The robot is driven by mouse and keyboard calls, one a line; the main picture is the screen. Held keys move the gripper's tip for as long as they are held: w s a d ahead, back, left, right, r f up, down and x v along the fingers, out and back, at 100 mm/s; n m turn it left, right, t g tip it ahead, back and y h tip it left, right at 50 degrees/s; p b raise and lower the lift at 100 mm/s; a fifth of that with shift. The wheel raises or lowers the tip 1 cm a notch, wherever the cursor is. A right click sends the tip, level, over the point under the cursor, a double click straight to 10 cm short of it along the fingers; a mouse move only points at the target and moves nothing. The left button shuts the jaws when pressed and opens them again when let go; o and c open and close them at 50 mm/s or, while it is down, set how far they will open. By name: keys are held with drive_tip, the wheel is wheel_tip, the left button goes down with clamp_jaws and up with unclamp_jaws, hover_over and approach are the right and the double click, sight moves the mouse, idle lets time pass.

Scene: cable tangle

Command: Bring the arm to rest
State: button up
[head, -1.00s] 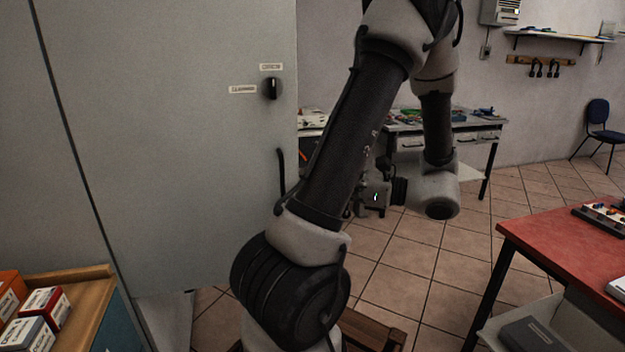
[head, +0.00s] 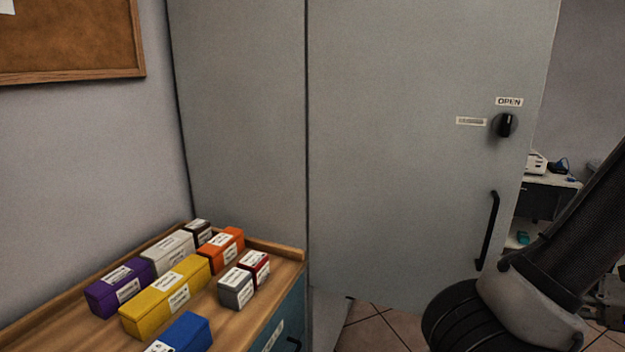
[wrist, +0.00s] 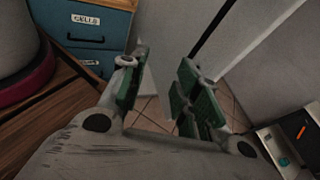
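My arm (head: 560,270) shows at the right edge of the head view, its lower link slanting up and out of the frame. Most of the arm is cut off there. In the wrist view my gripper (wrist: 160,82) has its two green-padded fingers apart, with nothing between them but a view of the tiled floor and grey panels. Its fingertips touch nothing that I can see.
A tall grey cabinet (head: 400,180) has a black knob (head: 504,125) and a handle (head: 487,230). Several labelled boxes, including a yellow one (head: 165,297), stand on a wooden-topped drawer unit (head: 285,268). Blue drawers (wrist: 85,22) show in the wrist view.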

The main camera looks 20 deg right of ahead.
drive_tip(key=s+a+f+n+g+y, duration=0.1)
drive_tip(key=a+n+g, duration=0.3)
drive_tip(key=n+g, duration=0.25)
drive_tip(key=w+a+r+n+g+h, duration=0.3)
drive_tip(key=w+r+n+g+h, duration=0.4)
drive_tip(key=n, duration=0.9)
drive_tip(key=w+a+r+n+t, duration=0.2)
drive_tip(key=w+a+r+n, duration=0.1)
drive_tip(key=a, duration=0.2)
drive_tip(key=w+a+r+n+t, duration=0.2)
drive_tip(key=w+a+r+n, duration=0.1)
drive_tip(key=a, duration=0.3)
drive_tip(key=shift+w+r+n+t, duration=0.2)
drive_tip(key=shift+n+t, duration=0.15)
drive_tip(key=shift+n, duration=0.3)
